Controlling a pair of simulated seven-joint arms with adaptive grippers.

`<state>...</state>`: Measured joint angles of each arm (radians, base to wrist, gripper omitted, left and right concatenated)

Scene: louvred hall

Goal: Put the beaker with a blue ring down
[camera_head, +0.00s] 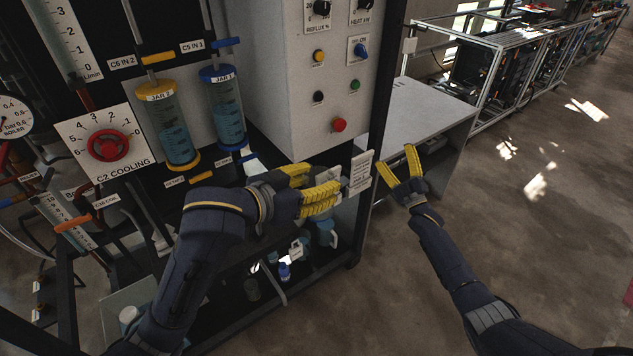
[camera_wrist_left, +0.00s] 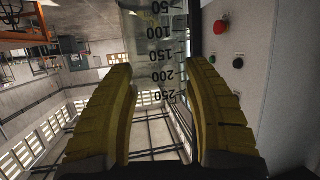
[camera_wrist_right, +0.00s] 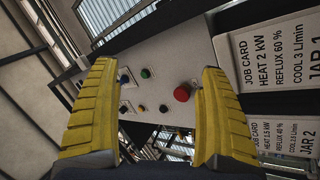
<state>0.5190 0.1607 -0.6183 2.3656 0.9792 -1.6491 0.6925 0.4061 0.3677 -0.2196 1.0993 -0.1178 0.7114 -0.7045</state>
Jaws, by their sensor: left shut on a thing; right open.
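My left gripper (camera_head: 322,179) is in front of the lower edge of the control cabinet in the head view, shut on a clear beaker. In the left wrist view the beaker (camera_wrist_left: 157,50) shows as glass with a black scale from 50 to 250, between and beyond the fingers (camera_wrist_left: 165,100). I cannot make out its blue ring, and the head view hardly shows the beaker. My right gripper (camera_head: 398,165) is open and empty, to the right of the left one. The right wrist view shows nothing between its fingers (camera_wrist_right: 157,95).
The control cabinet (camera_head: 270,100) stands close behind the left gripper, with a red button (camera_head: 339,124). Job cards (camera_head: 361,173) hang beside it. A grey bench (camera_head: 425,110) lies behind the right gripper. Blue-filled jars (camera_head: 225,105) stand left. Bottles (camera_head: 284,271) sit on a low shelf.

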